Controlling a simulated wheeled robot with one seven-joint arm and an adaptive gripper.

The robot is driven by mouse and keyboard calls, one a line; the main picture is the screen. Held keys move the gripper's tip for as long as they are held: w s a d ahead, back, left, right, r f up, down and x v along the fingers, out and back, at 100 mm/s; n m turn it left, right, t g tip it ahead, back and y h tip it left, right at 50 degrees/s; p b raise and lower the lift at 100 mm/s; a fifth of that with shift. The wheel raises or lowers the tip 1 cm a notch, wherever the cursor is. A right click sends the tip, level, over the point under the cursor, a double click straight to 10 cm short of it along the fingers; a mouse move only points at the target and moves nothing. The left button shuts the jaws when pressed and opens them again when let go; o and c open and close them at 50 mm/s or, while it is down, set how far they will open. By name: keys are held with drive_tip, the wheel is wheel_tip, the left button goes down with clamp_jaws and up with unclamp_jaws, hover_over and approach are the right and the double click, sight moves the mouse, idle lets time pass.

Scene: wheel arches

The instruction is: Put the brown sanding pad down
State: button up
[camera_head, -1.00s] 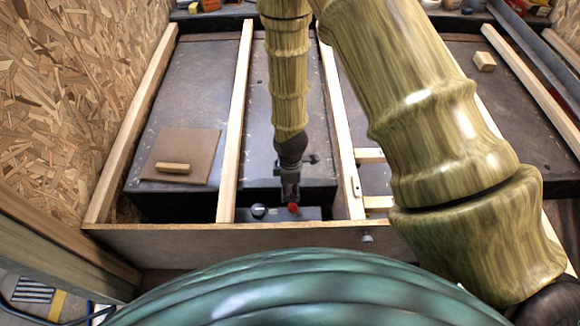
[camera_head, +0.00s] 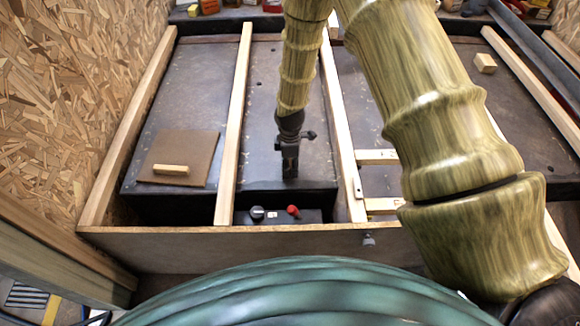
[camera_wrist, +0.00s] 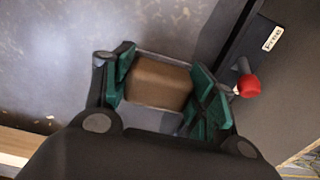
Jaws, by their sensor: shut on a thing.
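The brown sanding pad (camera_wrist: 158,82) shows in the wrist view as a small brown block between the green finger pads. My gripper (camera_wrist: 160,88) is shut on it, with one finger pad against each side. In the head view my gripper (camera_head: 290,165) points down over the near part of the dark middle panel, between two pale wooden bars. The pad cannot be made out there. In the wrist view a grey speckled surface lies beyond the pad; I cannot tell how large the gap to it is.
A dark control box (camera_head: 278,216) with a red knob (camera_head: 293,211) and a black knob stands just in front of the panel. A brown board (camera_head: 205,150) with a wooden block (camera_head: 171,169) lies on the left panel. A wooden rail (camera_head: 200,240) crosses the front.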

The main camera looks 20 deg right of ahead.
sight(290, 161)
drive_tip(key=shift+f, duration=0.75)
drive_tip(key=o, duration=1.2)
drive_tip(key=shift+o, duration=0.2)
wheel_tip(290, 161, up, 12)
drive_tip(key=shift+r+p, duration=0.1)
drive_tip(key=shift+p, duration=1.15)
